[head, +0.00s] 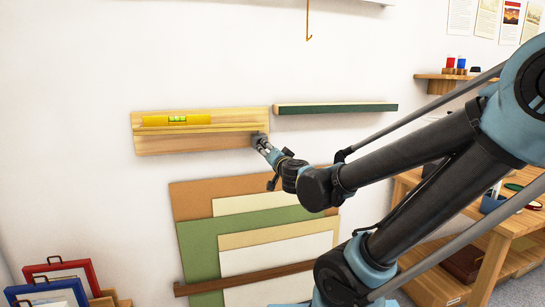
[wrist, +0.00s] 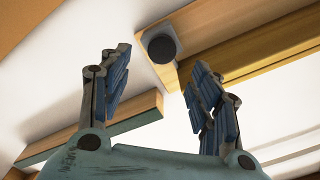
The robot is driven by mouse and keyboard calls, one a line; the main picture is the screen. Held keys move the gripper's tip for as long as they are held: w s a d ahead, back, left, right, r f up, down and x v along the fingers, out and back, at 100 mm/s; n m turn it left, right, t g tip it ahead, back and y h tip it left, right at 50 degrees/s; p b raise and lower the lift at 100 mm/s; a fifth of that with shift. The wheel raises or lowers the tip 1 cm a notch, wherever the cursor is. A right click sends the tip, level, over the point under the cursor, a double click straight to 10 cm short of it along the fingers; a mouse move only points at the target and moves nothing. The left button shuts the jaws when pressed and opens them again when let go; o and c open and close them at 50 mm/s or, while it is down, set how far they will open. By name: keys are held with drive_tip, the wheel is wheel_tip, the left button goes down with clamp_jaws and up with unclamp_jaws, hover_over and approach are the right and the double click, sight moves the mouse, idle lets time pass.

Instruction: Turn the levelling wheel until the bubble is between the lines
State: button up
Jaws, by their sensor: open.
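A yellow spirit level (head: 155,121) lies along a pale wooden board (head: 150,144) on the wall. Its green vial (head: 177,119) faces me; the bubble and lines are too small to read. The levelling wheel (head: 259,138), a dark round knob on a grey mount, sits at the board's lower right end. In the wrist view the wheel (wrist: 162,47) shows beyond and between my fingertips, with no finger clearly touching it. My gripper (head: 265,147) is open and empty in front of the wheel, its blue-padded fingers (wrist: 159,62) spread to either side in the wrist view.
A green-fronted ledge (head: 335,108) is on the wall to the right of the board. Several coloured panels (head: 245,235) lean below it, behind a dark wooden rail (head: 200,285). Framed prints (head: 60,275) stand at lower left. A wooden workbench (head: 510,235) is at right.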

drive_tip(key=shift+v, duration=1.3)
drive_tip(key=s+d+f+n+g+y, duration=0.2)
drive_tip(key=s+f+n+g, duration=0.65)
drive_tip(key=f, duration=0.35)
drive_tip(key=s+d+f+m+g+h, duration=0.1)
drive_tip(key=s+d+f+g+h, duration=0.2)
drive_tip(key=s+d+f, duration=0.2)
drive_tip(key=s+d+f+m+g+h, duration=0.2)
drive_tip(key=s+d, duration=0.5)
drive_tip(key=d, duration=0.4)
wheel_tip(320, 180, down, 4)
drive_tip(key=shift+r+g+h, duration=0.2)
drive_tip(key=shift+g+h, duration=0.65)
drive_tip(key=shift+h, duration=0.15)
